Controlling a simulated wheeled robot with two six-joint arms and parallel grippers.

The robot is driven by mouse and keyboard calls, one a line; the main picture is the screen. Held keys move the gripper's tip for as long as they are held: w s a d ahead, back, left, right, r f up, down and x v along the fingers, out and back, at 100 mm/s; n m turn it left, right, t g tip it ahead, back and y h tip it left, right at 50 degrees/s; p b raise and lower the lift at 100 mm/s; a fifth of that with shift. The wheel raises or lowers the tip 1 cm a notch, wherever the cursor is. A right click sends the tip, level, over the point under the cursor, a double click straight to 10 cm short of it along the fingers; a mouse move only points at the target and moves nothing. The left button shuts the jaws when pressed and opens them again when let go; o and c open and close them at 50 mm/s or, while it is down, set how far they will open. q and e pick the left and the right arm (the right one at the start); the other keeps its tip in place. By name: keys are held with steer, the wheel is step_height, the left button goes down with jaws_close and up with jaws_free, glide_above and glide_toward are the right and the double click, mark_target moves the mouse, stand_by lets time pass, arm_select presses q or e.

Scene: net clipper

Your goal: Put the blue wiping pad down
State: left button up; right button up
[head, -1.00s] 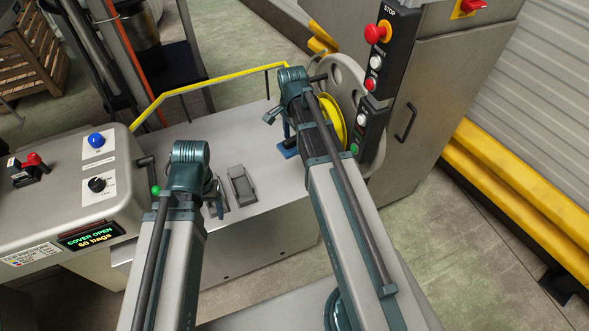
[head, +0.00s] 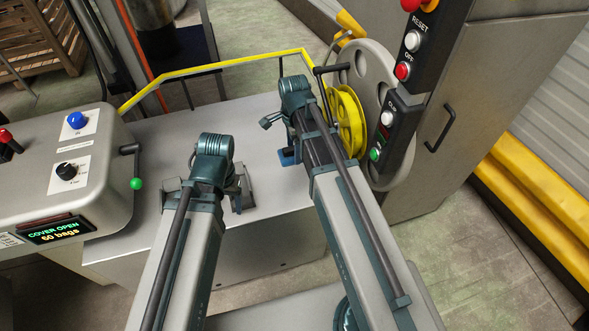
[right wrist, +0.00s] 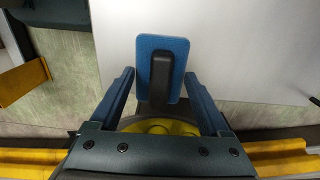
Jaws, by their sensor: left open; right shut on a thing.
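The blue wiping pad (head: 287,158) shows at the end of my right arm, close to the grey worktop (head: 262,112). In the right wrist view the flat blue pad (right wrist: 176,46) has a dark handle that lies between the fingers of my right gripper (right wrist: 160,80). The right gripper (head: 290,138) is shut on the pad; I cannot tell if the pad touches the worktop. My left gripper (head: 238,184) is open over the worktop, partly hidden behind its own arm, beside a small grey bracket (head: 244,201).
A yellow reel (head: 348,122) and grey wheel stand right of the pad, by the button panel (head: 391,125). A yellow rail (head: 215,66) runs along the back. At left are a green-knobbed lever (head: 136,184) and a display (head: 57,229) reading "COVER OPEN 60 bags". The worktop's middle is clear.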

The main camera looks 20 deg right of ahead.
arm_select(q)
steer(key=shift+f+b, duration=3.75)
steer(key=shift+f, duration=0.55)
arm_select(e)
steer(key=shift+f, duration=4.25)
arm_select(q)
steer(key=shift+f, duration=0.15)
arm_select(e)
steer(key=shift+f, duration=0.15)
steer(key=o, duration=1.3)
arm_select(q)
steer(key=shift+r, duration=0.2)
arm_select(e)
step_height(320, 180, up, 12)
steer(key=p, duration=1.2)
steer(key=shift+w+r, duration=0.1)
steer(key=shift+r, duration=0.15)
arm_select(q)
step_height(320, 180, up, 12)
arm_select(e)
steer(key=shift+f, duration=0.15)
